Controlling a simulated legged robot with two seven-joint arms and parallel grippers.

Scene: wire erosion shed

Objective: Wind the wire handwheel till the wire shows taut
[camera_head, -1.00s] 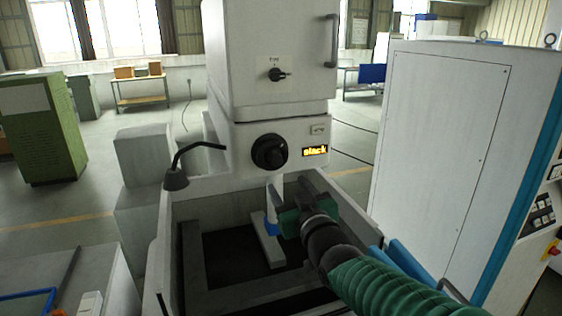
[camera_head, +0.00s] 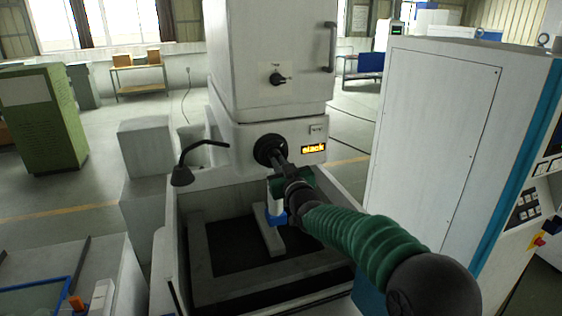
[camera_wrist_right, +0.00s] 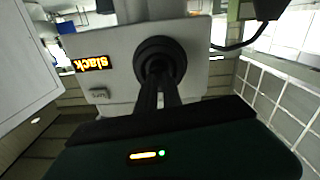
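The black round handwheel (camera_head: 264,146) sits on the front of the white machine head (camera_head: 240,125). To its right, a small display (camera_head: 313,149) reads "slack" in yellow letters. My right gripper (camera_head: 279,157) reaches up to the handwheel with its dark fingers in front of its middle. In the right wrist view, which is upside down, the fingers (camera_wrist_right: 159,84) lie close together and end at the hub of the handwheel (camera_wrist_right: 160,52). Whether they grip the hub is hidden. The display (camera_wrist_right: 92,64) also reads "slack" there. My left gripper is not in view.
Below the head is an open tank (camera_head: 179,258) with walls around it. A dark lamp on a bent arm (camera_head: 183,175) stands at its left wall. A tall white cabinet (camera_head: 425,140) stands close on the right. A black knob (camera_head: 277,79) sits higher on the head.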

